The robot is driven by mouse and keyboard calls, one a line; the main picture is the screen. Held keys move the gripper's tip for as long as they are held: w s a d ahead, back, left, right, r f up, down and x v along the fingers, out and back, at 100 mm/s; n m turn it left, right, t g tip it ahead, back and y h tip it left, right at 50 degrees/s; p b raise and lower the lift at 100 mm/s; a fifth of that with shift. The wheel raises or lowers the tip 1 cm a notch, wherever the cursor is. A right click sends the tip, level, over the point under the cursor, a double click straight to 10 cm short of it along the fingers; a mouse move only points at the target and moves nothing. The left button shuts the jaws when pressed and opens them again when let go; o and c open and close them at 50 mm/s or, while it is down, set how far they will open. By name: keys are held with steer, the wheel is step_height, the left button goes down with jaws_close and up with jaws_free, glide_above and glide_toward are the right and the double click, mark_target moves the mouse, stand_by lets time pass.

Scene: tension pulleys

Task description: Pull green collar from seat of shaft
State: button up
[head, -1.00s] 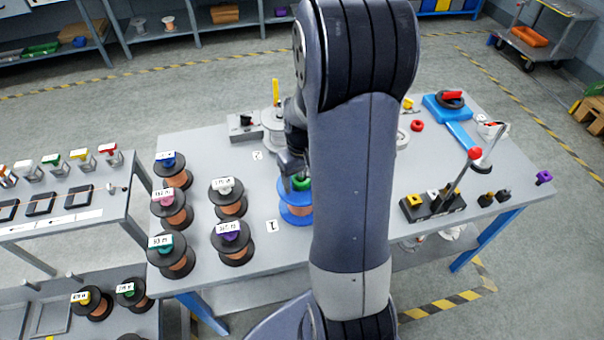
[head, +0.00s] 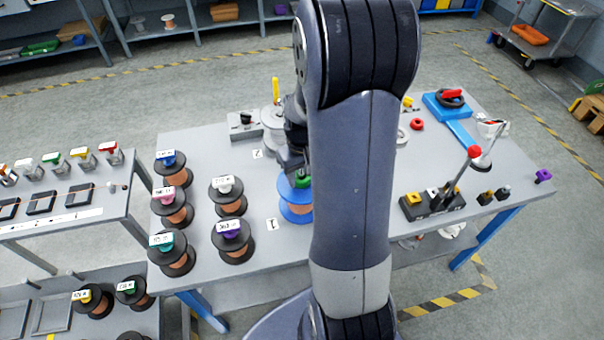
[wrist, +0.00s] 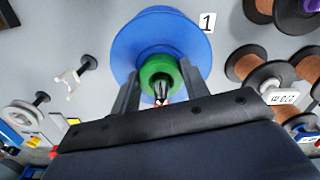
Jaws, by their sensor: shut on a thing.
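The green collar (wrist: 158,72) sits between the two fingers of my gripper (wrist: 160,95) in the wrist view. My gripper is shut on it. Behind the collar is the blue spool (wrist: 130,45), whose broad round flange fills the upper middle of that view. In the head view the blue spool (head: 297,212) stands by the label 1, and the green collar (head: 304,181) shows at its top, partly hidden by my arm. The shaft is mostly hidden; a dark tip shows inside the collar. I cannot tell whether the collar still touches its seat.
Several dark-flanged copper spools (head: 232,240) stand left of the blue spool. A grey spool (head: 273,120) stands behind it, near the label 2. A black block with a red-knobbed lever (head: 432,203) is on the right.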

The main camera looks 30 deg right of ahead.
steer(key=shift+r+p, duration=1.2)
steer(key=shift+r, duration=0.4)
stand_by(0.6)
steer(key=shift+r+p, duration=1.25)
steer(key=shift+r, duration=0.45)
steer(key=shift+r, duration=0.25)
steer(key=shift+r+p, duration=0.1)
steer(key=shift+p, duration=0.2)
steer(key=shift+r+p, duration=1.5)
steer(key=shift+r, duration=0.45)
steer(key=shift+f, duration=0.1)
